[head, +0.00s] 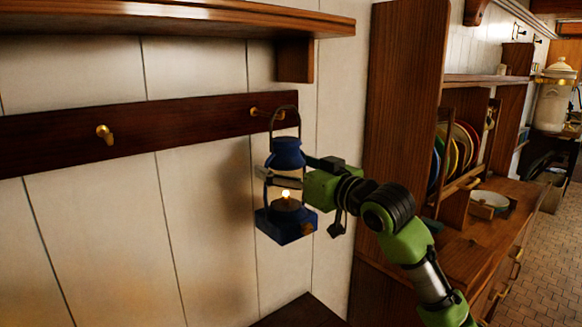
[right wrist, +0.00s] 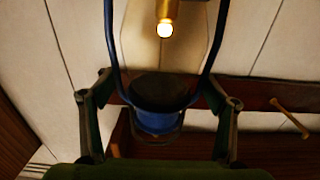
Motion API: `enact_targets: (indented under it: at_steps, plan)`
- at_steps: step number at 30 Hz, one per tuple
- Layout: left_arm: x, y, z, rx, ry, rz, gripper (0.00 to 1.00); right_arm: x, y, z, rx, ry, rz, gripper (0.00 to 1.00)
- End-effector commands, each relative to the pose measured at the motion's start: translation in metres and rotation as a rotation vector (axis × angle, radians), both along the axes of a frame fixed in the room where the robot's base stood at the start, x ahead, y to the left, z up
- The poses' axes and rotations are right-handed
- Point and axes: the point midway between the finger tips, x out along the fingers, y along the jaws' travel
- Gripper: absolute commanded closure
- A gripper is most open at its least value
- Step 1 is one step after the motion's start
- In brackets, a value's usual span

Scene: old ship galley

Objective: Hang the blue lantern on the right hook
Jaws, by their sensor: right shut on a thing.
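The blue lantern (head: 285,224) is upright in the head view, its small flame lit and its thin handle loop raised above the cap. My right gripper (head: 284,178) is shut on its middle from the right side. The right hook (head: 259,112), a brass peg on the dark rail, overlaps the handle loop in the picture. I cannot tell whether the peg is inside the loop or apart from it. The right wrist view appears upside down; it shows the lantern (right wrist: 160,121) between the fingers of the right gripper (right wrist: 158,103). My left gripper is not in view.
The left hook (head: 105,134) is bare on the rail (head: 190,121). A wooden shelf (head: 170,18) with a bracket (head: 294,62) hangs above. A tall cabinet side (head: 402,110) and a dish rack with plates (head: 460,152) stand to the right.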

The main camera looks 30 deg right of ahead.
Motion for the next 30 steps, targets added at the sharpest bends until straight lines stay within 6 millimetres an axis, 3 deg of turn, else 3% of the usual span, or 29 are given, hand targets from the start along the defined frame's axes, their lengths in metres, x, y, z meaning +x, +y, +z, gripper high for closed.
enact_targets:
  at_steps: [18, 30]
  plan:
    - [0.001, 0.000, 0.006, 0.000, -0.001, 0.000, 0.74, 0.028, 0.002, -0.004, 0.000, -0.008, 0.000, 0.76]
    - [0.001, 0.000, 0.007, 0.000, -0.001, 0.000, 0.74, 0.032, 0.003, -0.010, 0.000, -0.009, 0.000, 0.76]
